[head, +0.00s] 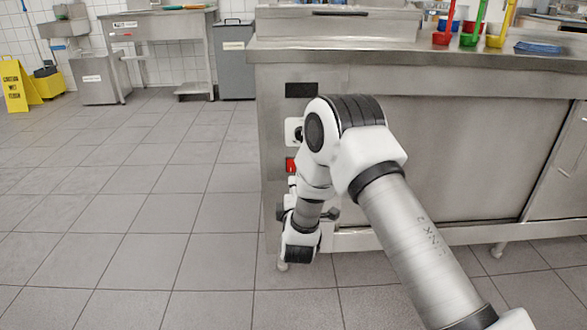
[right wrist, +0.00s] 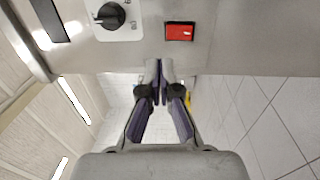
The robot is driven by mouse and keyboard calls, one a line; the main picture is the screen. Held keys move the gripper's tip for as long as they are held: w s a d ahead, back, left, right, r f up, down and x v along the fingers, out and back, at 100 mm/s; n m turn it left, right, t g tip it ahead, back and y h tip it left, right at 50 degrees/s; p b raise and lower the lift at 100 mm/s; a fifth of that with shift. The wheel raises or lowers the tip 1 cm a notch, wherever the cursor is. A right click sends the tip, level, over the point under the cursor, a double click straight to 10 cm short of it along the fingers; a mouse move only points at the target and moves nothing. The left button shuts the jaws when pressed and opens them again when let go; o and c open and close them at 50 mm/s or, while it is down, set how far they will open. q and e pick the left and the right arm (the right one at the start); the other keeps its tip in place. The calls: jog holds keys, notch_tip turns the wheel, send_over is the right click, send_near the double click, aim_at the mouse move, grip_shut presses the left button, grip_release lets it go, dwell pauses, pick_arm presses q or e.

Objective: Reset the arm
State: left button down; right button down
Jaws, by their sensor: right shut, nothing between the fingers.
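My right arm reaches in from the lower right in the head view and bends down in front of the steel counter's left end. My right gripper is shut and empty; its fingertips meet in the right wrist view (right wrist: 160,68). They are close to the control panel on the counter's front, and I see no clear contact. A red switch (right wrist: 180,31) and a black knob on a white plate (right wrist: 111,16) are beside the fingers. The red switch also shows in the head view (head: 291,165), partly hidden by my arm. My left gripper is not in view.
The steel counter (head: 450,160) fills the right side. Red, green and yellow containers (head: 468,38) and blue items (head: 540,47) are on top. A grey bin (head: 237,60), a sink (head: 65,28) and a yellow floor sign (head: 17,87) stand behind. The tiled floor at left is clear.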

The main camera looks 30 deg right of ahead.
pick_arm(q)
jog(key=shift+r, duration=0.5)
pick_arm(e)
jog(key=shift+s+a+r, duration=0.15)
jog(key=shift+s+a, duration=0.2)
jog(key=shift+s, duration=0.25)
jog(key=shift+s+a+r, duration=0.15)
jog(key=shift+s+a, duration=0.2)
jog(key=shift+s, duration=0.25)
jog(key=shift+f, duration=0.1)
